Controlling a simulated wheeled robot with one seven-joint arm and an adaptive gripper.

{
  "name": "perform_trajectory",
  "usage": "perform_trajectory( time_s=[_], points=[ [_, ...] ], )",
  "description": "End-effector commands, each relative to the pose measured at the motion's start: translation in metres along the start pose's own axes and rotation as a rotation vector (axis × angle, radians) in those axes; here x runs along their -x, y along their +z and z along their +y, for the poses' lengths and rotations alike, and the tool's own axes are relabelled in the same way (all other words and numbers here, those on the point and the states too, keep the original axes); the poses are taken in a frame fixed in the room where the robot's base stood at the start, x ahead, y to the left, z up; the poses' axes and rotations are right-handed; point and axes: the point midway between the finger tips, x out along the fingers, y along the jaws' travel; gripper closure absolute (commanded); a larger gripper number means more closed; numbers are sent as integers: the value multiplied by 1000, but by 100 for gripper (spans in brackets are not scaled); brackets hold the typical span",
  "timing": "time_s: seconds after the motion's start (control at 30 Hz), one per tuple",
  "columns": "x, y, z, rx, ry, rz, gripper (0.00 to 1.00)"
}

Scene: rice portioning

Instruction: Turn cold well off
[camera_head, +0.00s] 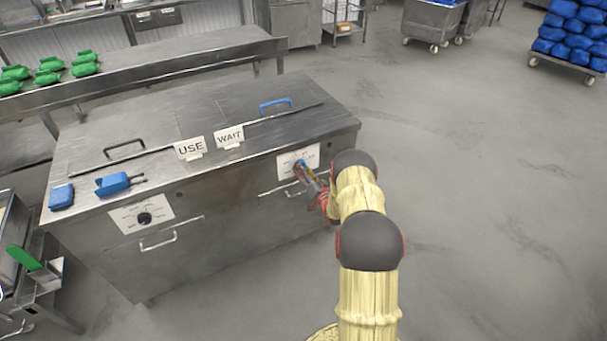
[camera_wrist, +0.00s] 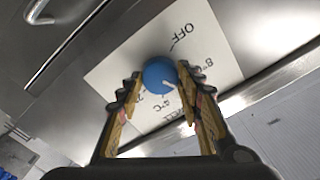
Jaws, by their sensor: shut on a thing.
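The cold well's blue knob (camera_wrist: 159,76) sits on a white label plate (camera_wrist: 112,78), with OFF and temperature marks, in the wrist view. My gripper (camera_wrist: 158,84) is shut on the knob, one finger on each side. A white pointer line shows on the knob's lower right side, away from the word OFF. In the head view, my gripper (camera_head: 303,170) is at the right-hand white plate (camera_head: 310,153) on the steel counter's front, and the fingers partly hide the knob.
The steel counter (camera_head: 230,109) carries USE (camera_head: 190,148) and WAIT (camera_head: 229,137) signs. A black knob (camera_head: 144,218) is on the left-hand plate. Blue items (camera_head: 113,184) lie on the counter's left end. A drawer handle (camera_head: 278,188) is below the right plate.

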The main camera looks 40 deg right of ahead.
Motion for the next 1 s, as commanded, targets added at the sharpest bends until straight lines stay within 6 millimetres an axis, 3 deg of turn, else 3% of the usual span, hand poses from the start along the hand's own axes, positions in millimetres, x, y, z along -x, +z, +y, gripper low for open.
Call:
perform_trajectory(
  time_s=[1.0],
  points=[
    [-1,2,1,967,-1,2,89]
  ],
)
